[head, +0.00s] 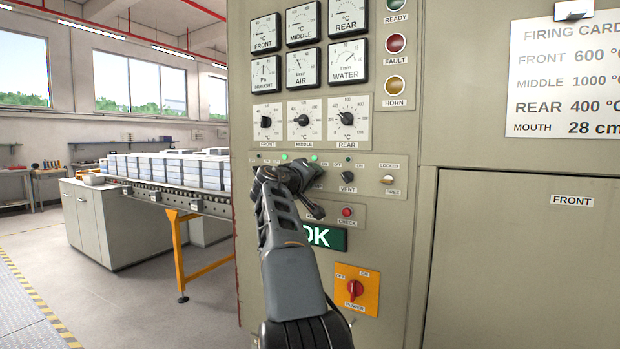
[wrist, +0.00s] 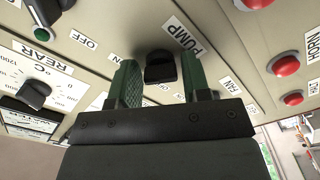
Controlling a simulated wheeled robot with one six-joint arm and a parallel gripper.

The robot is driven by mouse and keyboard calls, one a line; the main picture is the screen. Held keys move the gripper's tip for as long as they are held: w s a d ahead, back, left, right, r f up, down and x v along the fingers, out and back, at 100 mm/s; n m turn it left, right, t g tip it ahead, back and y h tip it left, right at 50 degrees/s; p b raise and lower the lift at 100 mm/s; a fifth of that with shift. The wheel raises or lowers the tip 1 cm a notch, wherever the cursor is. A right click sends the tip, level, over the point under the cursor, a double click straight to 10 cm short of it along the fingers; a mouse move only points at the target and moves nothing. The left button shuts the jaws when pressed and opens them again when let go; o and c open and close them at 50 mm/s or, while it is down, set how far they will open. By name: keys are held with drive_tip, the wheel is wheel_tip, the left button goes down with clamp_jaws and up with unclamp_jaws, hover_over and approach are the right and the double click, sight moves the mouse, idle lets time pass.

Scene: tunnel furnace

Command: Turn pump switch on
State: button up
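The pump switch (wrist: 160,67) is a small black knob beside the PUMP label (wrist: 187,38) in the wrist view. My gripper (wrist: 160,80) has its two green fingers apart, one on each side of the knob. Narrow gaps show between knob and fingers; I cannot tell whether either finger touches it. In the head view my gripper (head: 310,178) is at the switch row of the control panel (head: 385,240) and hides the pump switch there. Which way the knob is set is not clear.
The VENT switch (head: 347,176) sits just right of my gripper, with two green lamps (head: 314,158) above the row. Below are a red check button (head: 347,212), an OK display (head: 330,238) and the red power switch (head: 355,288). A loaded conveyor (head: 175,190) stands left.

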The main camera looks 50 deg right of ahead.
drive_tip(key=shift+a, duration=0.1)
drive_tip(key=b+v, duration=0.2)
drive_tip(key=v, duration=1.1)
drive_tip(key=shift+a+b, duration=0.35)
drive_tip(key=shift+b, duration=0.05)
drive_tip(key=w+a+f+n+t+y+p, duration=0.1)
drive_tip(key=a+f+n+y+p, duration=0.15)
drive_tip(key=f, duration=0.55)
drive_tip(key=w+a+f+n+y+p, duration=0.1)
drive_tip(key=w+a+f+y, duration=0.1)
drive_tip(key=f+y, duration=0.35)
drive_tip(key=s+a+f+y+p, duration=0.4)
drive_tip(key=a+f+p, duration=0.1)
drive_tip(key=a+f, duration=0.35)
drive_tip(key=s+a+r+g+y+p, duration=0.1)
drive_tip(key=s+a+y+p, duration=0.4)
drive_tip(key=s+a+p, duration=0.7)
drive_tip(key=shift+s+a+n+g+p, duration=0.3)
drive_tip(key=shift+a+n+g+p, duration=0.25)
drive_tip(key=shift+a, duration=0.5)
